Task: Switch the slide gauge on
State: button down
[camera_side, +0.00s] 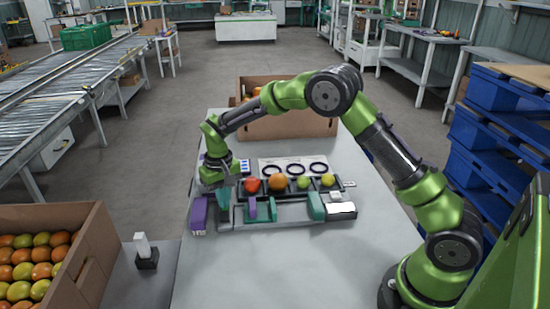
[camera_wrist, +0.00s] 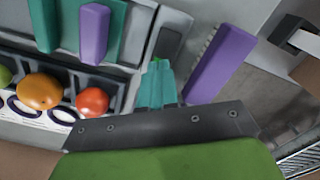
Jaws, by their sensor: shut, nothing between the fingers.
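What looks like the slide gauge is a long grey bar (camera_side: 288,223) with upright teal and purple pieces, lying along the front of the tomato tray. In the wrist view its teal piece (camera_wrist: 112,32) and purple piece (camera_wrist: 94,34) stand at the upper left. A grey end piece with a dark face (camera_wrist: 168,44) is just beyond my fingertips. I cannot make out a switch or its state. My gripper (camera_side: 222,192) points down at the bar's left end. Its teal fingers (camera_wrist: 156,86) are shut and empty; whether they touch the end piece is unclear.
A black tray (camera_side: 290,183) holds a red tomato (camera_side: 252,185), an orange one (camera_side: 277,182) and greenish ones. A purple block (camera_side: 198,214) stands close left of my gripper. A white block (camera_side: 341,210) is at the right. The table front (camera_side: 290,270) is clear.

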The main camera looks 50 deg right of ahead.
aim_at(228, 211)
jog(key=shift+f, duration=0.6)
dwell(0.3)
jog(key=shift+r, duration=3.55)
jog(key=shift+s+f, duration=0.1)
jog(key=shift+f, duration=0.25)
jog(key=shift+s+f, duration=0.25)
jog(key=shift+s, duration=0.35)
jog(key=s+r+t, duration=0.2)
jog(key=s+r, duration=0.3)
jog(key=s, duration=0.3)
jog(key=s+d+r+t+y, duration=0.1)
jog(key=s+r+t, duration=0.1)
jog(key=s+r, duration=0.3)
jog(key=s+d+r+m+t+y, duration=0.1)
jog(key=s+r+t, duration=0.2)
jog(key=s, duration=1)
notch_tip(228, 211, up, 3)
